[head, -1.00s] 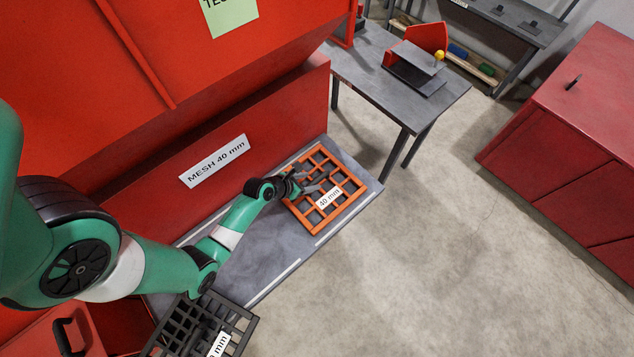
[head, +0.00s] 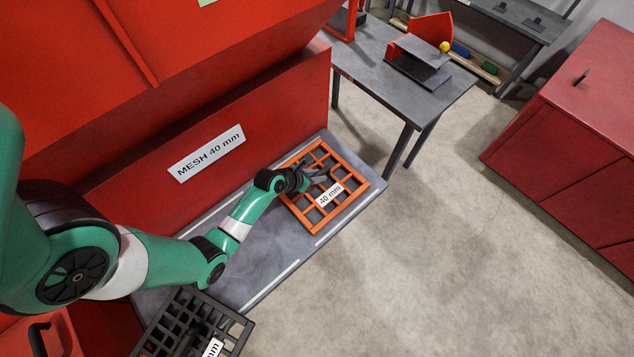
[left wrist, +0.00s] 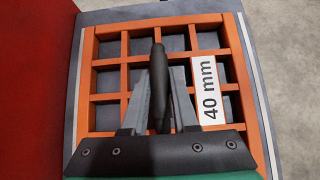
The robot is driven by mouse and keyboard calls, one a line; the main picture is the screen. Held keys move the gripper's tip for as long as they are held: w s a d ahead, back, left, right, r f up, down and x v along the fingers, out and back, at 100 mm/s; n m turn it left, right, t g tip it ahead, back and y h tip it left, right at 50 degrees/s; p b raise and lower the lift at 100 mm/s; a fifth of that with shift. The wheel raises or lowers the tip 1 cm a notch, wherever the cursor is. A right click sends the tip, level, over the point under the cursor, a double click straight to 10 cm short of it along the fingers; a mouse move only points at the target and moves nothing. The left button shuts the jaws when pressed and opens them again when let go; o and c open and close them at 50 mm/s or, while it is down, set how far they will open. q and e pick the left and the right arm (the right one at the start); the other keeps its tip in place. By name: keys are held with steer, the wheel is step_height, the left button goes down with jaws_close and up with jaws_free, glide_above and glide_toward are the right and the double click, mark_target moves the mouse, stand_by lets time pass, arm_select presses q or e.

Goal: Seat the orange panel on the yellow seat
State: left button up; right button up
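The orange panel (head: 346,212) is a square orange grid with a white "40 mm" label. It lies flat at the far end of a grey bench top, and fills much of the left wrist view (left wrist: 105,22). A dark upright handle (left wrist: 158,80) shows at its middle. My left gripper (head: 318,180) is down over the panel. In the left wrist view its two fingers (left wrist: 161,85) stand one on each side of the handle, very close to it; whether they press on it is unclear. I see no yellow seat in either view. My right gripper is out of view.
A red wall with a "MESH 40 mm" sign (head: 207,153) rises along the bench top (head: 265,262). A dark grid panel (head: 235,330) is at the bottom. A grey table (head: 395,90) stands beyond, and a red cabinet (head: 570,120) at the right. The floor between is clear.

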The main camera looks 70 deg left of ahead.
mark_target(317, 174)
arm_select(q)
jaws_close()
steer(key=shift+r, duration=0.1)
steer(key=shift+r+p, duration=0.6)
steer(key=shift+p, duration=0.25)
stand_by(0.4)
steer(key=shift+r+p, duration=4.55)
steer(key=shift+p, duration=0.45)
steer(key=shift+f, duration=0.1)
